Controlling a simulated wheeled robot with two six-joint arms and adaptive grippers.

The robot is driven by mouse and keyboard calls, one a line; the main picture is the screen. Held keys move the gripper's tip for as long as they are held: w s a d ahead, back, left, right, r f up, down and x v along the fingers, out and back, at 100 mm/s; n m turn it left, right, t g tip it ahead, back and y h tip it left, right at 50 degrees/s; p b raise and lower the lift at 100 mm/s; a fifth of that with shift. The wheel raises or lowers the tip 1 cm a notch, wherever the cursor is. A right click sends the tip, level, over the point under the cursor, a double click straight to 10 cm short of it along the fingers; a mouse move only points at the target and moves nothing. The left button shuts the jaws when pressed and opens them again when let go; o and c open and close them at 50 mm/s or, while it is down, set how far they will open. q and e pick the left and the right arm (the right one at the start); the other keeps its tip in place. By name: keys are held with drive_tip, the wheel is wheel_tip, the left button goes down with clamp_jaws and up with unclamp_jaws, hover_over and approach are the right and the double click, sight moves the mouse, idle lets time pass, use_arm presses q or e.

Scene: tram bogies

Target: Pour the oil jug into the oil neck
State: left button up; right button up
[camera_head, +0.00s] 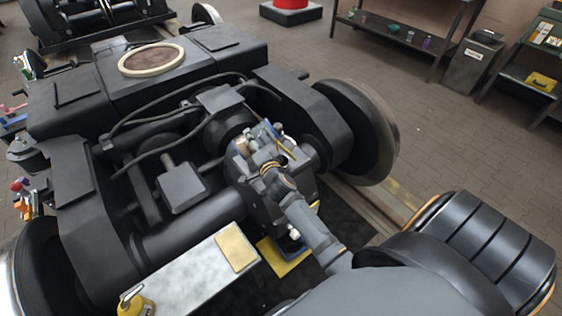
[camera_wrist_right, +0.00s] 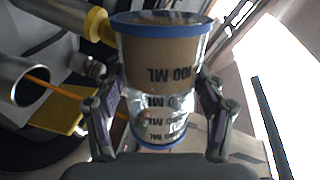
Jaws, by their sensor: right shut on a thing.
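My right gripper (camera_wrist_right: 158,112) is shut around the clear jug (camera_wrist_right: 160,75), one finger on each side. The jug has blue bands at its rim and base, "100 ML" print and brown showing through its wall. In the head view my right gripper (camera_head: 268,145) is over the gearbox area in the middle of the bogie (camera_head: 195,118), and it mostly hides the jug. An open metal tube (camera_wrist_right: 22,80) with an orange rod stands left of the jug in the wrist view. It may be the oil neck; I cannot tell for sure. My left gripper is not in view.
A yellow part (camera_wrist_right: 98,25) is close to the jug's upper left. A wheel (camera_head: 365,130) stands right of the gripper. Shelves (camera_head: 410,40) are far behind, with clear floor before them.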

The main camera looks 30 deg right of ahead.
use_arm(q)
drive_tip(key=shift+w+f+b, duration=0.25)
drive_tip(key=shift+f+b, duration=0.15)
drive_tip(key=shift+b, duration=0.05)
use_arm(e)
drive_tip(key=shift+f, duration=0.2)
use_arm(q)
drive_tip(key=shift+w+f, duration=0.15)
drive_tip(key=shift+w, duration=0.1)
use_arm(e)
drive_tip(key=shift+m, duration=0.3)
idle(0.3)
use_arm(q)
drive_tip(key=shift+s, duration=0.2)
use_arm(e)
drive_tip(key=shift+d, duration=0.1)
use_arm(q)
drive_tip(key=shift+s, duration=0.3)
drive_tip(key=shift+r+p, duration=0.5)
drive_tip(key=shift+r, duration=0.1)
use_arm(e)
drive_tip(key=shift+s+d+f+m, duration=0.15)
drive_tip(key=shift+d+m, duration=0.3)
drive_tip(key=shift+m, duration=0.35)
